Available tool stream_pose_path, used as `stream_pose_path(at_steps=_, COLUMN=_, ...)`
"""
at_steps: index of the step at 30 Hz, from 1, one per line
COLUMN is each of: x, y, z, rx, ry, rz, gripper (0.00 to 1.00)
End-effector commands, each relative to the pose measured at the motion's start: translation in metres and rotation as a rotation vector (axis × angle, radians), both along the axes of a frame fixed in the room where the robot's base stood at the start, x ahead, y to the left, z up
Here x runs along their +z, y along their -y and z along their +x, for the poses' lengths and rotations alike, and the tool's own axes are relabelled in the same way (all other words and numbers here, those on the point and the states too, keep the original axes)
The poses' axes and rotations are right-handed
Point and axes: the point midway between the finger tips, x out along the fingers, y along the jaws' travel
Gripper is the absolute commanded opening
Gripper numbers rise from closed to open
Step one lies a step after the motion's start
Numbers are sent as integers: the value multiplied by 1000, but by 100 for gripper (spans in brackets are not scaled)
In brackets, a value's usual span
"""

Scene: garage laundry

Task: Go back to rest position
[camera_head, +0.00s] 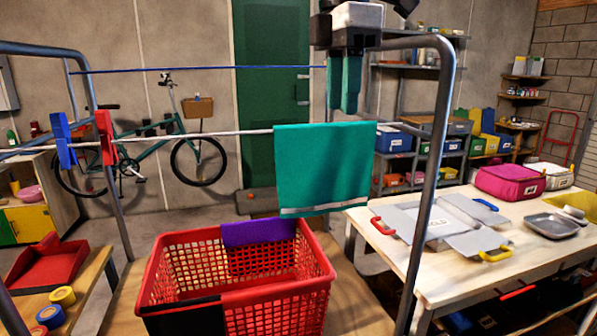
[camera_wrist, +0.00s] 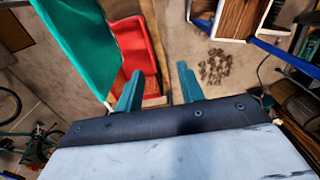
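My gripper (camera_head: 345,108) hangs fingers-down at the top of the head view, above and behind the right part of the teal cloth. In the wrist view my gripper (camera_wrist: 159,68) shows two teal fingers spread apart with nothing between them. The teal cloth (camera_head: 322,165) is draped over the near clothesline, and it also shows at the left of the wrist view (camera_wrist: 85,40). My gripper looks clear of the cloth. A blue clothespin (camera_head: 62,140) and a red clothespin (camera_head: 105,137) sit on the line at the left.
A red basket (camera_head: 275,298) stands below the line with a purple cloth (camera_head: 258,231) over its rim. Metal rack posts (camera_head: 432,170) flank the line. A white table (camera_head: 465,270) at the right holds an open folding board (camera_head: 440,222), a grey tray (camera_head: 551,226) and a pink bag (camera_head: 510,181).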

Motion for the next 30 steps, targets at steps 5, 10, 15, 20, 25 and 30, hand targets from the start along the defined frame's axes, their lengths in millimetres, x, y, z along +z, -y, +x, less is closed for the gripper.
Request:
stream_pose_path(at_steps=5, x=0, y=-2, z=3, rx=-96, ry=15, rz=9, gripper=38)
stream_pose_path(at_steps=10, x=-14, y=-4, z=7, rx=-213, ry=17, rz=11, gripper=38)
stream_pose_path(at_steps=15, x=-40, y=0, z=4, rx=-382, ry=12, rz=9, gripper=38)
stream_pose_path(at_steps=20, x=-72, y=20, z=-9, rx=-612, ry=11, rz=10, gripper=38)
stream_pose_path(at_steps=25, x=-117, y=63, z=-37, rx=-942, ry=16, rz=16, gripper=38)
stream_pose_path(at_steps=30, x=-184, y=128, z=-96, rx=-1390, ry=30, rz=39, gripper=38)
